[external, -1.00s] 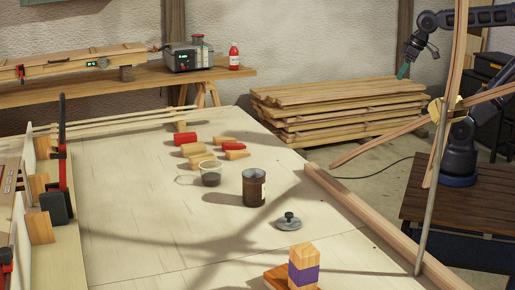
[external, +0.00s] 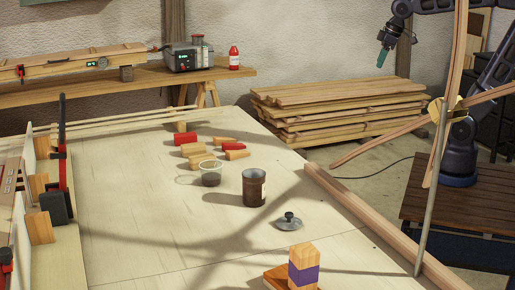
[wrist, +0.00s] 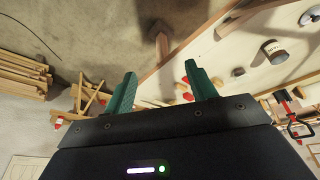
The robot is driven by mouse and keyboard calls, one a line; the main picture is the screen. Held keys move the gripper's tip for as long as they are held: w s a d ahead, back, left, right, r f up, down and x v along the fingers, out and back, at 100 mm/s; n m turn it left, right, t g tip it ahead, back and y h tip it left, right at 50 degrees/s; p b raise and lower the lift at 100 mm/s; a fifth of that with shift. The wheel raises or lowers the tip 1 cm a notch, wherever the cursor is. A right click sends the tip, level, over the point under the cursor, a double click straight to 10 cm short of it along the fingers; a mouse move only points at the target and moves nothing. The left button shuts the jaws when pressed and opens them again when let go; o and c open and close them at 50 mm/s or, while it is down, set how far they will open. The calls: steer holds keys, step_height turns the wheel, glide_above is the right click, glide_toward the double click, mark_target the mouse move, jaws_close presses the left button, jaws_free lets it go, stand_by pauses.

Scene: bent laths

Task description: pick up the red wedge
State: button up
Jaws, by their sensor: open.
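A red block (external: 185,139), wedge-like in shape, lies among several small wooden pieces on the pale worktable (external: 130,225). A second, smaller red piece (external: 234,146) lies to its right; I cannot tell surely which one is the wedge. In the wrist view a red piece (wrist: 187,97) shows small beside the right finger, partly hidden. My gripper (external: 382,57) hangs high at the upper right, beyond the table edge and far from the red pieces. In the wrist view its two green fingers (wrist: 160,72) are apart with nothing between them.
Tall bent laths (external: 447,130) rise at the right. Stacked boards (external: 335,105) lie behind. The table's left middle is clear.

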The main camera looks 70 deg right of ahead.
steer(key=w+a+r+n+g, duration=0.1)
steer(key=w, duration=0.6)
steer(key=w+a+r+n, duration=0.1)
steer(key=w+a, duration=0.1)
steer(key=w, duration=0.6)
steer(key=n+g, duration=0.3)
steer(key=n, duration=0.4)
glide_above(234, 144)
step_height(234, 144, down, 26)
steer(key=f, duration=0.5)
steer(key=shift+s+d+f, duration=0.2)
steer(key=shift+d+f, duration=0.05)
steer(key=shift+f, duration=0.05)
steer(key=shift+w+a+f, duration=0.1)
steer(key=shift+w+f, duration=0.05)
steer(key=shift+f, duration=1.1)
steer(key=shift+w+a+f, duration=0.1)
steer(key=shift+f, duration=1.15)
steer(key=c, duration=1.1)
steer(key=shift+o, duration=0.2)
steer(key=shift+r, duration=0.15)
